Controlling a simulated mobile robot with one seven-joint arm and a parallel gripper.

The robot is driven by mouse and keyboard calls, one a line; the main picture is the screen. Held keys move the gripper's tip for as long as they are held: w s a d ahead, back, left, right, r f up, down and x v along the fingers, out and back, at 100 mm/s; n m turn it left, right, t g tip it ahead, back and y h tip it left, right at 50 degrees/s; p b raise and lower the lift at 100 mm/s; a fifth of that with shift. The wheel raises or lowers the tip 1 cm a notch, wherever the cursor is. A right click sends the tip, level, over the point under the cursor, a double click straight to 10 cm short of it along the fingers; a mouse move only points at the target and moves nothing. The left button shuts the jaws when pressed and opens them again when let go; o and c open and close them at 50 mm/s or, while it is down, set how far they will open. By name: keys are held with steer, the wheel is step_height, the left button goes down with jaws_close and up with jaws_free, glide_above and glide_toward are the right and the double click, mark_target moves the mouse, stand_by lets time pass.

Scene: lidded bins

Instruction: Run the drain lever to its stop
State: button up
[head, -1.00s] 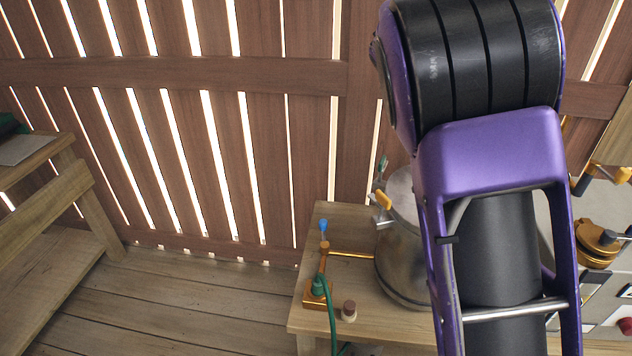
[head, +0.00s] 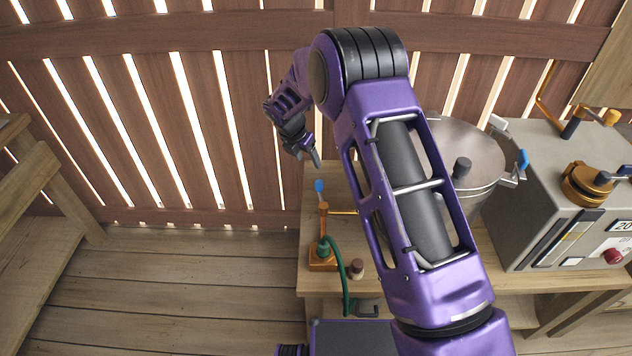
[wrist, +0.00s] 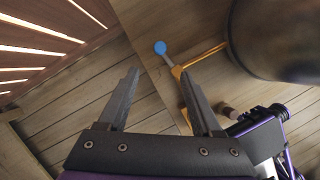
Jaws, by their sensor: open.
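The drain lever has a blue knob (head: 319,186) on a short grey stem. It stands upright on a brass drain valve (head: 323,252) at the left end of the wooden bench. In the wrist view the blue knob (wrist: 160,47) lies beyond the fingertips, between their lines. My gripper (head: 315,158) is above the lever, pointing down, and appears apart from it. In the wrist view my gripper (wrist: 160,74) is open with nothing between its fingers. A brass pipe (wrist: 205,55) runs from the valve to the metal pot.
The lidded metal pot (head: 465,160) stands right of the valve, partly hidden by my arm. A grey control box (head: 535,190) is farther right. The floor left of the bench is clear.

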mark_target(319, 182)
steer(key=b+x, duration=0.1)
steer(key=x, duration=1.5)
steer(key=shift+w+b, duration=0.2)
steer(key=shift+b, duration=0.1)
jaws_close()
